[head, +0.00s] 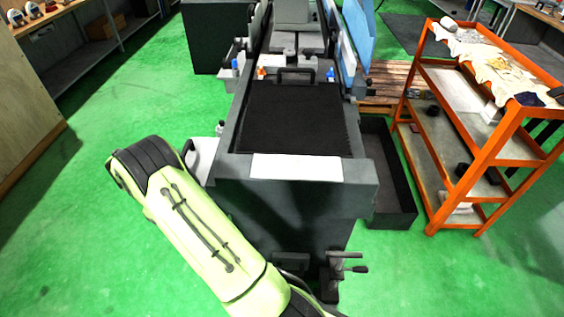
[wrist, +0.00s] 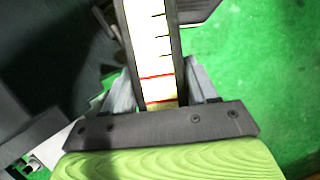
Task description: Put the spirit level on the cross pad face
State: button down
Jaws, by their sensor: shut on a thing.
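My gripper (wrist: 160,88) is in the wrist view, its two grey fingers closed on either side of a long pale strip with dark edges. The strip, which I take for the spirit level (wrist: 150,38), has black tick marks and two red lines and runs up out of the top of the view. In the head view neither the gripper nor the level shows. The grinder (head: 300,122) stands in the middle there, with a blank white rectangular face (head: 297,167) at its near end. I cannot tell for certain whether this is the cross pad face.
An orange trolley (head: 482,155) with cloths on top stands at the right. A dark open tray (head: 388,175) lies beside the grinder, and a crank handle (head: 347,268) juts from its near end. Small bottles stand on the machine. Green floor is clear at the left.

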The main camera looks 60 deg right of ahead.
jog(key=d+r+p, duration=0.1)
jog(key=d+r, duration=0.2)
jog(key=d, duration=0.6)
notch_tip(320, 180, up, 10)
jog(key=n+h+p, duration=0.2)
jog(key=n+p, duration=0.3)
send_over(301, 167)
jog(key=w, duration=0.1)
jog(key=shift+t, duration=0.3)
jog(key=f, duration=0.9)
jog(key=shift+w+a+f, duration=0.15)
jog(key=shift+a+f, duration=0.05)
jog(key=shift+f, duration=0.1)
jog(key=shift+c, duration=1.6)
grip_release()
jog(key=shift+a, duration=0.1)
